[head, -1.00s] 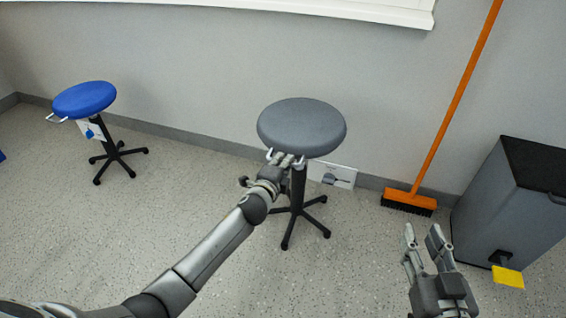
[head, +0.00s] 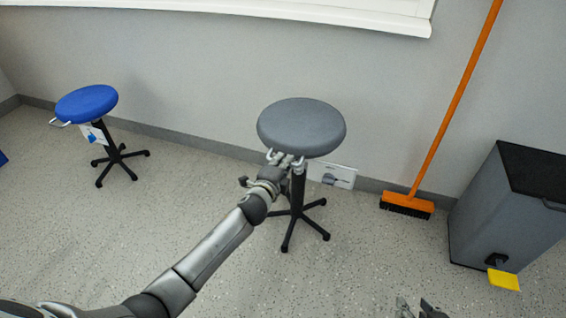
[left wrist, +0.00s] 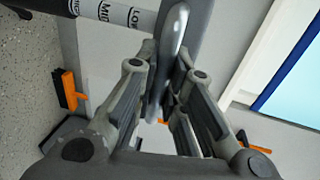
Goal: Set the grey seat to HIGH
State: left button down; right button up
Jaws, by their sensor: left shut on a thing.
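The grey seat (head: 302,127) is a round stool on a dark post with a castor base, in the middle of the head view. My left gripper (head: 284,160) is at the front left of its underside, shut on the bright metal loop handle (left wrist: 172,60), which shows between the fingers in the left wrist view.
A blue stool (head: 86,103) stands at the left. An orange broom (head: 440,140) leans on the wall. The floor in front is clear.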

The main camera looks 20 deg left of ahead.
pick_arm(q)
jog(key=shift+w+r, duration=0.15)
jog(key=shift+r, duration=0.2)
jog(key=c, duration=1.5)
grip_release()
jog(key=shift+f, duration=0.1)
jog(key=v, duration=1.2)
